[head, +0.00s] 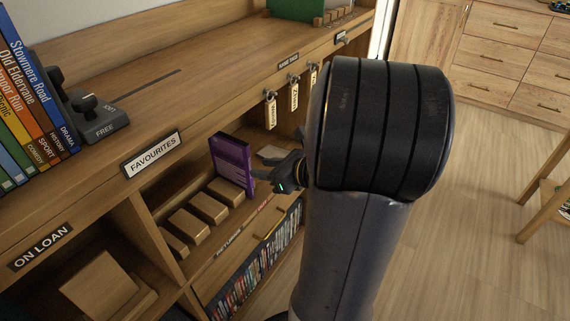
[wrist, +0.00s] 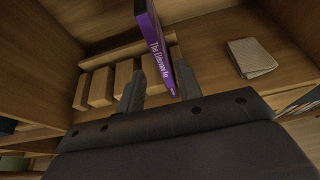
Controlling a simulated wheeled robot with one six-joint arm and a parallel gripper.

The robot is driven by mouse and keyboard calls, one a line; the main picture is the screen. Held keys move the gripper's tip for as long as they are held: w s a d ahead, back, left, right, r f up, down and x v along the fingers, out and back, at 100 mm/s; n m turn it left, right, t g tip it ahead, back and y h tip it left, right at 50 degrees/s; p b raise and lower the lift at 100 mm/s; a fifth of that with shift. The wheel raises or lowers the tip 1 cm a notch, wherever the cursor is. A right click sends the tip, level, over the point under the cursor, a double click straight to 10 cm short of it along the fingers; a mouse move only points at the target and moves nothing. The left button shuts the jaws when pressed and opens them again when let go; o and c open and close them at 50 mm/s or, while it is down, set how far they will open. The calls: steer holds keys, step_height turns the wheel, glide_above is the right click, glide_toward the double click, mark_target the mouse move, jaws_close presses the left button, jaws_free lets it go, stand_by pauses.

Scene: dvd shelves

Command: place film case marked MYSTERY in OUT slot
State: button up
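A purple film case (head: 232,163) stands upright at the end of a row of wooden blocks in the cubby below the FAVOURITES label. In the wrist view the purple case (wrist: 156,52) shows its titled spine; I cannot read the word MYSTERY on it. My gripper (wrist: 159,88) has its fingers apart, one on each side of the case's near end. A gap shows at the left finger; the right finger is close to the case, and contact is unclear. In the head view my gripper (head: 266,178) is partly hidden by my arm. I cannot identify an OUT slot with certainty.
Upright cases (head: 30,95) marked DRAMA, HISTORY, SPORT and COMEDY stand on the top left beside a grey lever block (head: 97,118) reading FREE. Tags (head: 271,112) hang from the shelf edge.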

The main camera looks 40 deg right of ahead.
steer(key=p+v, duration=0.1)
steer(key=v, duration=0.6)
steer(key=shift+p, duration=0.4)
